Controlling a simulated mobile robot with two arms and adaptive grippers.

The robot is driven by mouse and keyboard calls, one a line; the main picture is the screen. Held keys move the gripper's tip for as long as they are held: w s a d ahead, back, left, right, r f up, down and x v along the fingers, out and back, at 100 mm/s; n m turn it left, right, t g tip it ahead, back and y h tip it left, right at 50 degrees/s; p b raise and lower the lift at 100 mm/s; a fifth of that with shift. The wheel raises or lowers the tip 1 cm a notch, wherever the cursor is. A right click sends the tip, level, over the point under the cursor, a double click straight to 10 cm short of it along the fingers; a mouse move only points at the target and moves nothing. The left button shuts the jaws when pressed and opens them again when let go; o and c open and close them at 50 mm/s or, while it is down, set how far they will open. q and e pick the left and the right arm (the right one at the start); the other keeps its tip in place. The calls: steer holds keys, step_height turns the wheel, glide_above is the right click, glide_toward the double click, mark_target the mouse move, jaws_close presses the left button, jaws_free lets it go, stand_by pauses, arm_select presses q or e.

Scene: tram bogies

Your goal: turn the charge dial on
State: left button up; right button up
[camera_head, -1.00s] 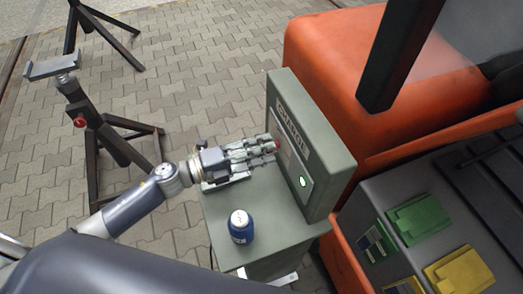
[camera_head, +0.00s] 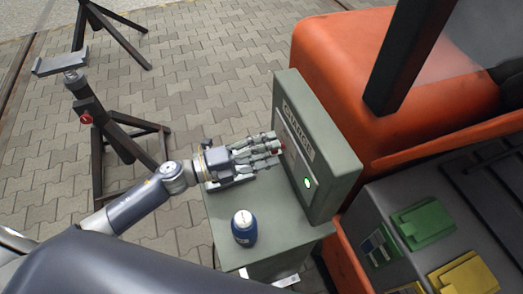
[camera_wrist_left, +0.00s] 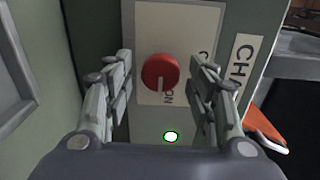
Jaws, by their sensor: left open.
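The red charge dial (camera_wrist_left: 160,72) sits on a pale plate (camera_wrist_left: 150,25) on the green-grey charge box (camera_head: 333,150). In the left wrist view its light mark points down, towards the lettering "ON". A green lamp (camera_wrist_left: 171,136) is lit below it, and shows in the head view too (camera_head: 307,183). My left gripper (camera_wrist_left: 160,75) is open, one finger on each side of the dial, with gaps to both. In the head view the left gripper (camera_head: 279,147) reaches the box face and mostly hides the dial. My right gripper is not in view.
A blue canister (camera_head: 244,232) stands on the cabinet top (camera_head: 220,215), below the gripper. An orange vehicle (camera_head: 335,45) is behind the box. A dark support stand (camera_head: 110,120) is at the left on the paving.

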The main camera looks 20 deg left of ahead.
arm_select(q)
steer(key=v, duration=1.2)
stand_by(0.3)
